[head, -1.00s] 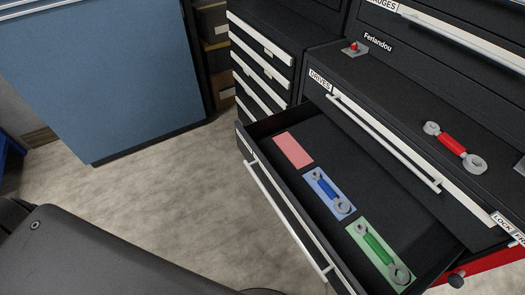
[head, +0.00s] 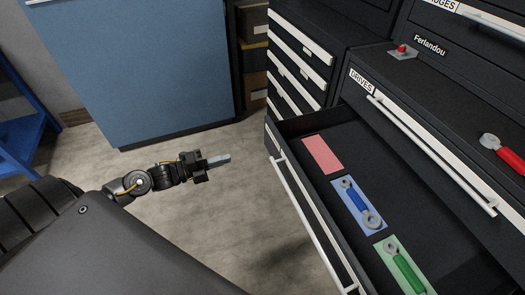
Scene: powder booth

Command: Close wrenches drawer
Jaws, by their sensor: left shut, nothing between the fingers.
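The open drawer (head: 461,222) is pulled out from the black cabinet, below the drawer labelled DRIVES. It has a long silver handle (head: 308,220) on its front. Inside, a blue wrench (head: 355,198) lies on a blue mat and a green wrench (head: 406,269) lies on a green mat. A pink-red mat (head: 322,154) is bare. My left gripper (head: 224,160) is shut and empty over the floor, left of the drawer front and apart from it. My right gripper is not in view.
A red wrench (head: 506,156) lies on the cabinet ledge, near a red button (head: 402,50). The DRIVES drawer (head: 432,140) is shut. A blue cabinet (head: 140,70) stands at the back left, a blue frame (head: 25,120) at the far left. Floor between is clear.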

